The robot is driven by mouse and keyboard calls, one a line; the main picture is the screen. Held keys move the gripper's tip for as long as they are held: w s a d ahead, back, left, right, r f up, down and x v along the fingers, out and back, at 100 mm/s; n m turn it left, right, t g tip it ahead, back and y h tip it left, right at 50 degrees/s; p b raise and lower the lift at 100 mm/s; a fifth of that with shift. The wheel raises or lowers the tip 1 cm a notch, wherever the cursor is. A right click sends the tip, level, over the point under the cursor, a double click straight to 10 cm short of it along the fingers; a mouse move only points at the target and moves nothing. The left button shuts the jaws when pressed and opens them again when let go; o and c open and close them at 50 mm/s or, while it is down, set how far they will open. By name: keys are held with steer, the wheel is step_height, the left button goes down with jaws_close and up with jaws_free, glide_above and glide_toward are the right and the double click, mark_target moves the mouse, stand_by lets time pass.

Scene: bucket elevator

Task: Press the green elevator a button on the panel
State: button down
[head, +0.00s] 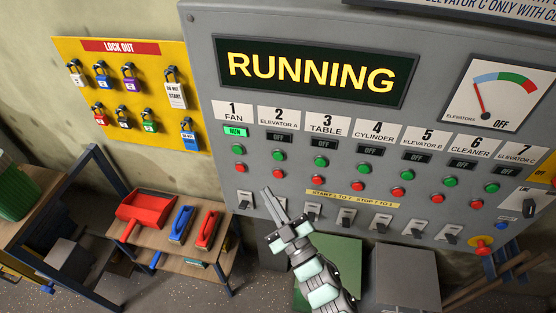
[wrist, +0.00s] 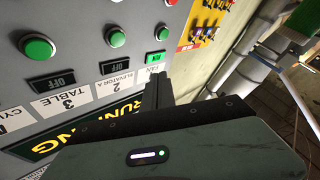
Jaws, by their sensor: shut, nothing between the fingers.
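The green Elevator A button (head: 278,155) is in the second column of the grey control panel, below its OFF display and above a red button. In the wrist view, which is upside down, the green Elevator A button (wrist: 115,37) is near the top middle. My gripper (head: 267,192) is shut and empty, pointing up at the panel. In the head view its tip is below and slightly left of the button, apart from it. In the wrist view my gripper (wrist: 158,74) is right of the button, by the Fan label. I cannot tell whether the tip touches the panel.
The green fan button (head: 238,149) and green table button (head: 321,161) flank the column. A RUNNING display (head: 316,72) is above and a row of switches (head: 313,212) below. A yellow lockout board (head: 150,60) hangs left. A bench (head: 190,255) with a red dustpan (head: 146,212) stands lower left.

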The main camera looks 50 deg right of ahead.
mark_target(278, 156)
steer(key=shift+d+f, duration=0.1)
steer(key=shift+d, duration=0.15)
steer(key=w+d, duration=0.1)
steer(key=d, duration=0.1)
steer(key=w+d+b, duration=0.1)
steer(key=w+d, duration=0.1)
steer(key=d, duration=0.1)
steer(key=w+d+b, duration=0.1)
steer(key=d, duration=0.1)
steer(key=shift+w+d, duration=0.15)
steer(key=shift+w, duration=0.2)
stand_by(2.0)
steer(key=shift+w+d, duration=0.2)
steer(key=shift+d, duration=0.25)
